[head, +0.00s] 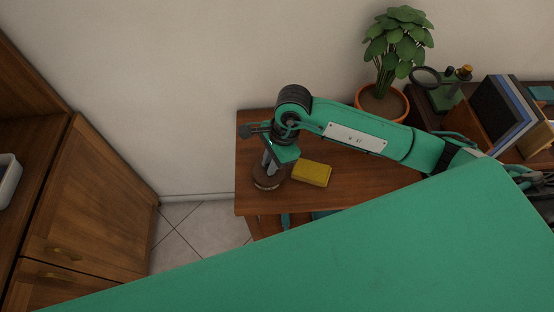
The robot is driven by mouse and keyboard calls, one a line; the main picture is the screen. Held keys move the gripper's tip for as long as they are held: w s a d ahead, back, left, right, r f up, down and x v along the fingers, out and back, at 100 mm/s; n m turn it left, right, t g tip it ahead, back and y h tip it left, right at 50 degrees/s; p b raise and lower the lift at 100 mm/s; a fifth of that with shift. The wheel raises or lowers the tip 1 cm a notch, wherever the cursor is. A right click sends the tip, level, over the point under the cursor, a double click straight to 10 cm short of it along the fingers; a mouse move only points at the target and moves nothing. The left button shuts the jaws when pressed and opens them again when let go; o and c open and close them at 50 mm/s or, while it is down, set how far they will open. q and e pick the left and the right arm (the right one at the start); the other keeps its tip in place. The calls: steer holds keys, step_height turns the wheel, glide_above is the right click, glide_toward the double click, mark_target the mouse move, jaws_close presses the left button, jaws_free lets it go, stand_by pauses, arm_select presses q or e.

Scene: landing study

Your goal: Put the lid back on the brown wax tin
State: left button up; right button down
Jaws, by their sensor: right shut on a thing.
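The brown wax tin (268,184) is a low round brown shape near the left end of the wooden table. My right gripper (268,166) points down right over it, with its fingers shut on what looks like the tin's lid (267,177). Lid and tin nearly merge in this view, so I cannot tell whether the lid touches the tin or is a little above it. The fingers hide part of the lid. My left gripper is not in view.
A yellow block (311,174) lies just right of the tin. A potted plant (382,103) stands at the back, with a magnifier stand (445,92) and upright books (497,105) further right. The table's (330,198) left and front edges are close to the tin.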

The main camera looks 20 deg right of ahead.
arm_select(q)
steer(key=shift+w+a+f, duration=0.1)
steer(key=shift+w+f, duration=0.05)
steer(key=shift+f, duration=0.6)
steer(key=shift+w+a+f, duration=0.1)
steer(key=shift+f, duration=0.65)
arm_select(e)
steer(key=shift+f, duration=1.2)
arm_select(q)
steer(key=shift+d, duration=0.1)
arm_select(e)
steer(key=c, duration=0.8)
jaws_free()
steer(key=shift+r, duration=0.1)
arm_select(q)
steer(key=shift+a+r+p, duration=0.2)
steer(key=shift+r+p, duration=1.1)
steer(key=shift+p, duration=0.3)
arm_select(e)
steer(key=shift+w+a+r, duration=0.15)
steer(key=shift+a+r, duration=0.05)
steer(key=shift+r, duration=0.9)
steer(key=shift+w+a+r, duration=0.2)
steer(key=shift+r, duration=0.85)
steer(key=shift+w+a+r, duration=0.15)
steer(key=shift+a+r, duration=0.05)
steer(key=shift+r, duration=0.9)
